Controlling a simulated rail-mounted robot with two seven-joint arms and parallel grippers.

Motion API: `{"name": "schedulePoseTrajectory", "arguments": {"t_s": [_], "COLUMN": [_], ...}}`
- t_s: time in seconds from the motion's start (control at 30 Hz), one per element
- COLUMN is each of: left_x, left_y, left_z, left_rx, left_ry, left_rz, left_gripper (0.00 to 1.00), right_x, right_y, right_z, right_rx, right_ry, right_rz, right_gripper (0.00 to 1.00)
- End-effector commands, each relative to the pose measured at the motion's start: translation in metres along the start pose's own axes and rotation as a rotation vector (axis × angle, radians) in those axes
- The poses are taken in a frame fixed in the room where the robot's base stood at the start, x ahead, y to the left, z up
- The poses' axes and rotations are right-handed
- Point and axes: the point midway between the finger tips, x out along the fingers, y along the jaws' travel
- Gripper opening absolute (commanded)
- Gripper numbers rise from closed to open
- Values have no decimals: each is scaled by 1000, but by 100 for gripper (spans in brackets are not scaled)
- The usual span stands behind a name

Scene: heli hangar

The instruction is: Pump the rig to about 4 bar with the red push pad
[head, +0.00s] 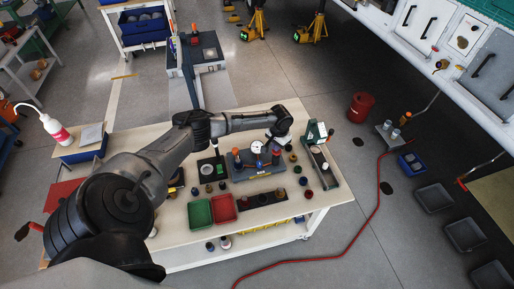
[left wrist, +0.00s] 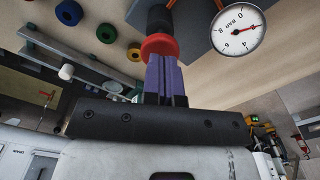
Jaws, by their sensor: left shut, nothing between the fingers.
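The rig (head: 258,172) is a dark grey block with a round white gauge (head: 257,147), on the wooden workbench. My left gripper (head: 267,149) is over the rig, pointing down beside the gauge. In the left wrist view my left gripper (left wrist: 166,62) is shut and empty, its violet fingertips at the red push pad (left wrist: 160,46). They look to be touching it, but the fingers hide part of the pad. The gauge (left wrist: 238,32) reads in BAR and appears turned over; its red needle points right, past the 4 on the side away from the 6. My right gripper is out of view.
A green tray (head: 200,214) and a red tray (head: 223,209) lie at the bench's front. Several small coloured parts surround the rig. A green device (head: 315,133) stands on its right. A red hose (head: 375,205) runs across the floor.

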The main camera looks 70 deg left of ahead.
Motion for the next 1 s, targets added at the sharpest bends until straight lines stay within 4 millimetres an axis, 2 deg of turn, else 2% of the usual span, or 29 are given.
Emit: {"name": "schedulePoseTrajectory", "arguments": {"t_s": [1.0], "left_x": [27], "left_y": [0], "left_z": [0], "left_rx": [0], "left_ry": [-1], "left_rz": [-2], "left_gripper": [0], "right_x": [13], "right_y": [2], "right_z": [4], "right_rx": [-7], "right_ry": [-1], "right_rz": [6], "right_gripper": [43]}}
